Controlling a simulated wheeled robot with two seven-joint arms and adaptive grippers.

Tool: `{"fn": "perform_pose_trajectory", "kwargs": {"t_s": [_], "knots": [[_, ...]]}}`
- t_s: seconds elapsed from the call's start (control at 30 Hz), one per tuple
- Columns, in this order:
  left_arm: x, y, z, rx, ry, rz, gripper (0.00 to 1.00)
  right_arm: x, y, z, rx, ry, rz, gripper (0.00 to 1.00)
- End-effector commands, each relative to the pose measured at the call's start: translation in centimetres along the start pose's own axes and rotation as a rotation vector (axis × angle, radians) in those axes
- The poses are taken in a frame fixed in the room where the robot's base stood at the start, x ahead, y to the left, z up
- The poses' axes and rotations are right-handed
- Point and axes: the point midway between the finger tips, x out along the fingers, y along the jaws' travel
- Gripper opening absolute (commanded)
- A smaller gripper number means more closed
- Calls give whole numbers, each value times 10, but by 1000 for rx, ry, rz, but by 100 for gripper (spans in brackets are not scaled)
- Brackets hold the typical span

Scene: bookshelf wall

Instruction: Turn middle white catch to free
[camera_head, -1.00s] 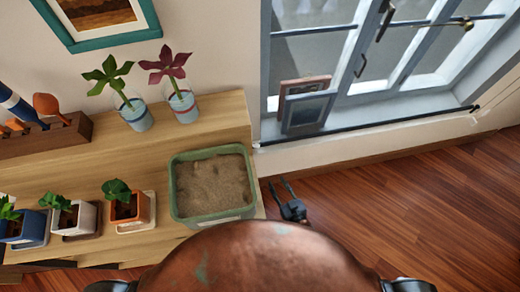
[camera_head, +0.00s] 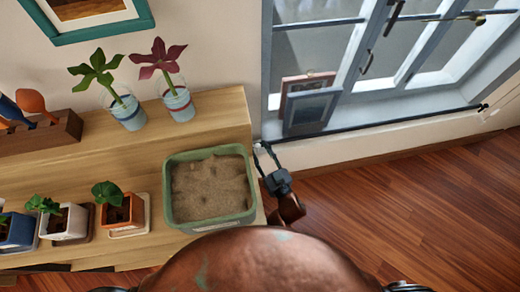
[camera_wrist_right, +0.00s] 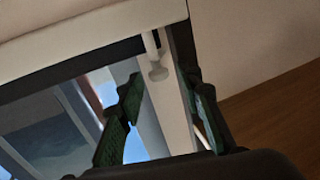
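A small white catch (camera_wrist_right: 157,62) with a short stem and a rounded end hangs beside a pale frame bar in the right wrist view. I cannot tell whether it is the middle one. My right gripper (camera_head: 264,150) is at the window's lower left corner, just right of the wooden shelf. In the right wrist view my right gripper (camera_wrist_right: 167,92) is open, its green-padded fingers apart. The catch shows in the gap between them, beyond the tips, with no contact visible. In the head view the catch is too small to make out clearly. My left gripper is not in view.
The grey-blue window (camera_head: 375,70) has dark handles, and framed pictures (camera_head: 308,105) lean at its lower left. A green sand tray (camera_head: 247,215) stands on the shelf (camera_head: 80,162) close to my right gripper. Potted plants and vases stand further left. The wooden floor (camera_head: 410,210) is clear.

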Motion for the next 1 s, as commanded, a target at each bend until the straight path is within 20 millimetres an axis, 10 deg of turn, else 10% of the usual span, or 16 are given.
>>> {"fn": "perform_pose_trajectory", "kwargs": {"t_s": [1.0], "knots": [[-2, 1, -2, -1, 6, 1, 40, 0, 0, 0, -1, -1, -8, 0]]}}
